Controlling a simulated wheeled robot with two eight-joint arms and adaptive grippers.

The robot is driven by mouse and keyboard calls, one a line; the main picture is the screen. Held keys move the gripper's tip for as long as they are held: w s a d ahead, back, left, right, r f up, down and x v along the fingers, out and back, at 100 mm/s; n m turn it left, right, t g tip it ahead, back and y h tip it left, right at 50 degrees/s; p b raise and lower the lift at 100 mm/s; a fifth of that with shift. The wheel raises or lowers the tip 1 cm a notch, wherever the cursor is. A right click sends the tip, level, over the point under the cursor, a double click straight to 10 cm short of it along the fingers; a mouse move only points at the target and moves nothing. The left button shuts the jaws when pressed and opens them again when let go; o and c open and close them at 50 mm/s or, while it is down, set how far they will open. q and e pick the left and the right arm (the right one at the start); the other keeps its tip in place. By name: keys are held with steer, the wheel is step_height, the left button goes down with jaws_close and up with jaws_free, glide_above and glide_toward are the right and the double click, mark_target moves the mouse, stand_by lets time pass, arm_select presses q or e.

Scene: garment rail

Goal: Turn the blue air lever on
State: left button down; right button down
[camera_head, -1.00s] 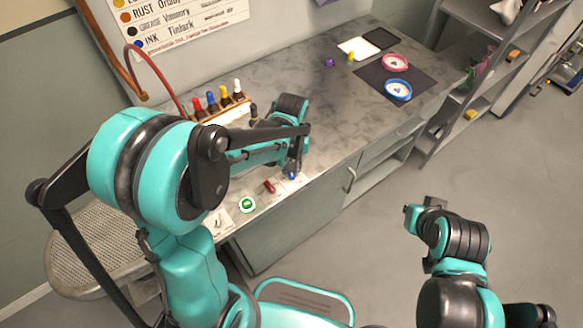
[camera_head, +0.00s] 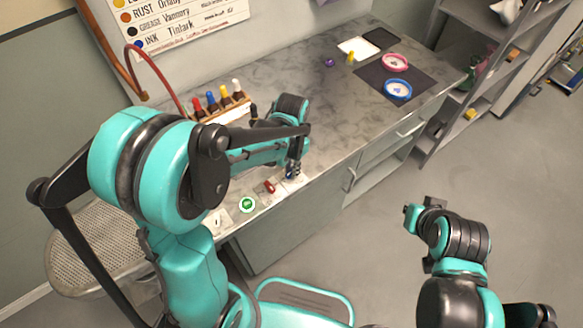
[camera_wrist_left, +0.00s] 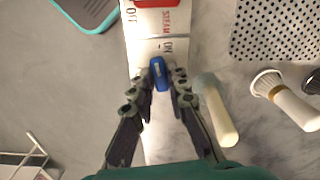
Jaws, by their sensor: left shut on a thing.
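The blue air lever (camera_wrist_left: 160,76) sits on a white label plate at the front edge of the counter. My left gripper (camera_wrist_left: 158,85) has its two fingers on either side of the lever and is shut on it. In the head view the left gripper (camera_head: 293,170) is at the counter's front edge, with the blue lever (camera_head: 290,176) just below its fingertips. A red lever (camera_head: 269,187) stands beside it, to the left, on a plate that reads STEAM in the wrist view. My right gripper (camera_head: 424,208) is over the floor, away from the counter; its fingers are unclear.
A green round knob (camera_head: 247,204) is further left along the front edge. A rack of several coloured bottles (camera_head: 226,108) stands behind the left arm. Pink (camera_head: 395,62) and blue (camera_head: 398,89) round dishes are on a dark mat.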

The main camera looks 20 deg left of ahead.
arm_select(q)
steer(key=shift+m, duration=1)
steer(key=c, duration=1.5)
jaws_free()
step_height(320, 180, up, 12)
